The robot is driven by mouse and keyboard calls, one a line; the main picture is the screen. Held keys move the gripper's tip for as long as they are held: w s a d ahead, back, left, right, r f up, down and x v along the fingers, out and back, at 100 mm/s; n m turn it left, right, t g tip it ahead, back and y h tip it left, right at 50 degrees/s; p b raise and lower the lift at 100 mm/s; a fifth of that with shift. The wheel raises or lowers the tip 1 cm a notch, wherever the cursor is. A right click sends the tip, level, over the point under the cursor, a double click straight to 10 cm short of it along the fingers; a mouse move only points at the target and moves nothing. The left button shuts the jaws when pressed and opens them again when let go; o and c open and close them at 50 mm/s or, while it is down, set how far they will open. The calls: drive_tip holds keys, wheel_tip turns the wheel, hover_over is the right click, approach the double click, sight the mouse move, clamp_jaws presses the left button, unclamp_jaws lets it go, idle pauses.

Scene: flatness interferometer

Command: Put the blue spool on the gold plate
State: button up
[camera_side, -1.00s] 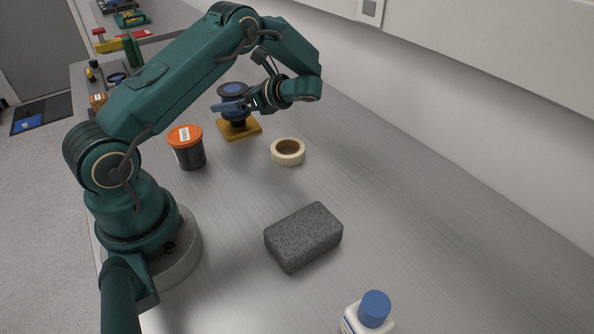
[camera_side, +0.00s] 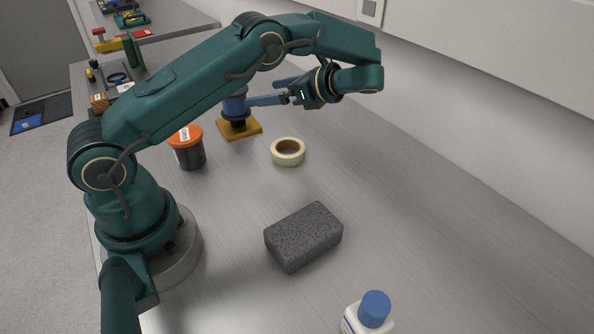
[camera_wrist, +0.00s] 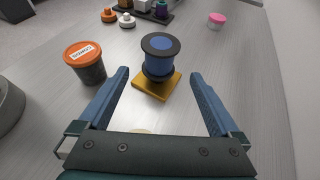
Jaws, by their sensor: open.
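The blue spool (camera_side: 235,106), with dark flanges, stands upright on the gold plate (camera_side: 252,127), a square plate on the bench. In the wrist view the spool (camera_wrist: 159,58) stands on the gold plate (camera_wrist: 150,88), ahead of my gripper and between the lines of its fingers. My gripper (camera_side: 262,92) is open and empty, drawn back to the right of the spool in the side view. Its two blue fingers (camera_wrist: 158,75) are spread wide in the wrist view, with a gap to the spool. My arm hides the spool's top in the side view.
An orange-lidded jar (camera_side: 187,148) stands left of the plate. A tape roll (camera_side: 288,152), a dark grey sponge-like block (camera_side: 304,237) and a blue-capped bottle (camera_side: 370,313) are nearer the side camera. A pink-lidded jar (camera_wrist: 216,21) stands farther off. The bench right of the block is clear.

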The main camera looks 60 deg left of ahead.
drive_tip(key=s+d+r+n+t+h, duration=0.3)
drive_tip(key=s+d+n+t+h, duration=0.2)
drive_tip(key=d, duration=0.4)
drive_tip(key=s+d+r+n+t+h, duration=0.3)
drive_tip(key=s+d+n+t+h, duration=0.2)
drive_tip(key=s+d+n+h, duration=0.2)
drive_tip(key=s+d+n, duration=0.1)
drive_tip(key=s+d, duration=0.1)
drive_tip(key=s, duration=0.1)
drive_tip(key=shift+d+t, duration=0.15)
drive_tip(key=shift+t, duration=0.15)
